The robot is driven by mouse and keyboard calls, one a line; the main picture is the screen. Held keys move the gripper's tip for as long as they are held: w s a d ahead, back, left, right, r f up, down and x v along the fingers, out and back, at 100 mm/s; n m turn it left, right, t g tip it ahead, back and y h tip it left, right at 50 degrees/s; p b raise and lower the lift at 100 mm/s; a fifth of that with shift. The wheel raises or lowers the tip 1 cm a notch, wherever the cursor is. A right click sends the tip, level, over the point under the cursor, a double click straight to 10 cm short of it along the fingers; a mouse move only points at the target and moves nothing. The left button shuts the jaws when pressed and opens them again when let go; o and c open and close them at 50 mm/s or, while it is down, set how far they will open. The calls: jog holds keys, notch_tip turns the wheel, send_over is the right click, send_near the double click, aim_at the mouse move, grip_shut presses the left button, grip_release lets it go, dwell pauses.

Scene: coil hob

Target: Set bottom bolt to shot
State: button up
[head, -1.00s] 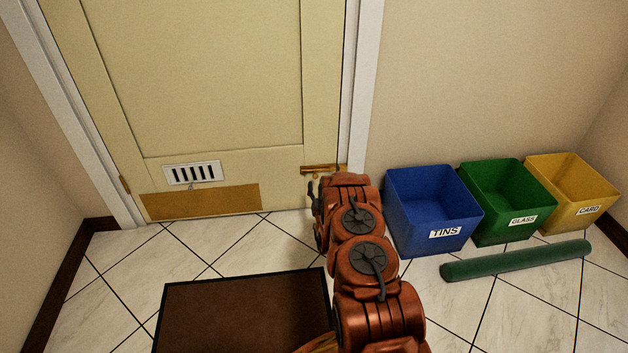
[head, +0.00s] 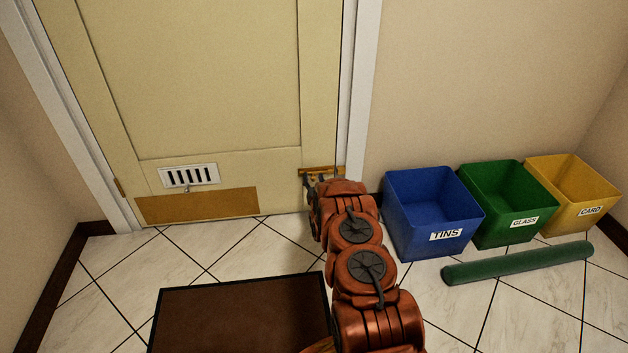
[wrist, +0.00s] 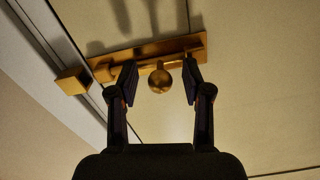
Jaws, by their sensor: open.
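The brass bottom bolt (head: 312,170) is low on the cream door at its right edge. In the wrist view its long back plate (wrist: 150,56) lies across the door with a round knob (wrist: 160,81). The brass keeper (wrist: 72,81) is on the frame side, left of the plate. I cannot clearly tell whether the bar enters it. My gripper (wrist: 160,82) is open, one finger on each side of the knob, with visible gaps and no clear contact. In the head view my gripper (head: 314,183) is at the bolt, partly hidden by my arm.
The door has a vent (head: 189,175) and brass kick plate (head: 198,206). Blue (head: 425,237), green (head: 500,225) and yellow (head: 570,215) bins stand right of the door. A green roll (head: 517,264) lies before them. A brown mat (head: 240,315) lies on the tiles. Floor left of it is clear.

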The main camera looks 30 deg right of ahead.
grip_shut()
dwell(0.5)
